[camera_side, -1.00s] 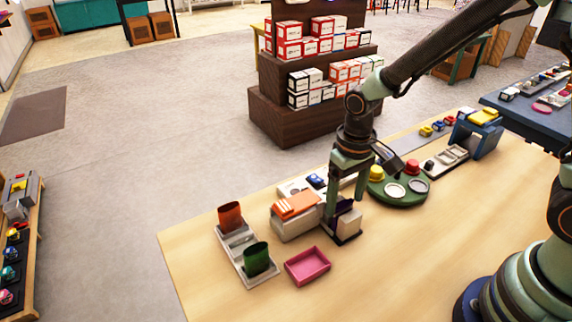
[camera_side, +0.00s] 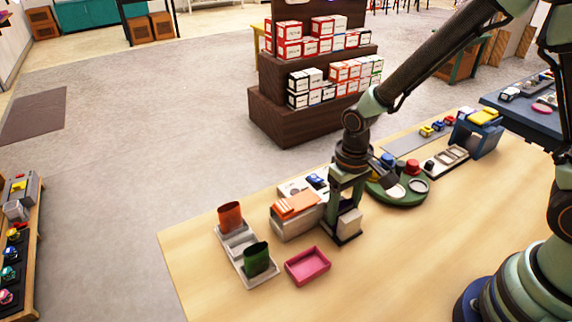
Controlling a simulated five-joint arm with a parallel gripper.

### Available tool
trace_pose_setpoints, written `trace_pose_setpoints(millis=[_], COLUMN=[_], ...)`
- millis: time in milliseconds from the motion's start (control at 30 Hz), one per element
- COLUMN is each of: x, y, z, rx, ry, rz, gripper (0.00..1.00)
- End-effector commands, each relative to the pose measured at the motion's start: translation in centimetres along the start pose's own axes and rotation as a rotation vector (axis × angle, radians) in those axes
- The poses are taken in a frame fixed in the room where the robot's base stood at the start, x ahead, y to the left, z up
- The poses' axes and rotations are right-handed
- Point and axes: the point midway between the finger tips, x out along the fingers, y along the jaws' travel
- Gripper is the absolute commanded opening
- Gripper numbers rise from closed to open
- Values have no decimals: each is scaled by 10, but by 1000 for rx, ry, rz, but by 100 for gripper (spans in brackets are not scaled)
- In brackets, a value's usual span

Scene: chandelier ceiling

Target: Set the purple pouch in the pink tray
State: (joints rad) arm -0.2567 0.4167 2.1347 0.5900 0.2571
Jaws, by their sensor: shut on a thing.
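The pink tray (camera_side: 308,265) lies on the table near its front edge, empty. My gripper (camera_side: 345,222) points straight down behind and to the right of it, low over the table. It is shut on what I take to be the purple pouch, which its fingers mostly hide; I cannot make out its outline. A white block (camera_side: 349,223) shows at the fingers, above a dark base (camera_side: 345,239). I cannot tell whether the held thing touches the surface under it.
A grey holder with an orange cup (camera_side: 230,216) and a green cup (camera_side: 257,258) stands left of the tray. A box with orange items (camera_side: 297,206) is close to my gripper's left. A green round stand (camera_side: 407,200) is behind right. Table front right is clear.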

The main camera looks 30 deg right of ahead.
Motion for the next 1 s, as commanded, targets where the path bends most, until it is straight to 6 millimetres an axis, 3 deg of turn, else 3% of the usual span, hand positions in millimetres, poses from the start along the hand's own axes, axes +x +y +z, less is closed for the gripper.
trace_pose_setpoints(millis=[367, 1000], x=[-5, -39], y=[0, 0], z=[-2, -3], rx=[0, 0], ry=[0, 2], rz=[0, -1], gripper=[5, 5])
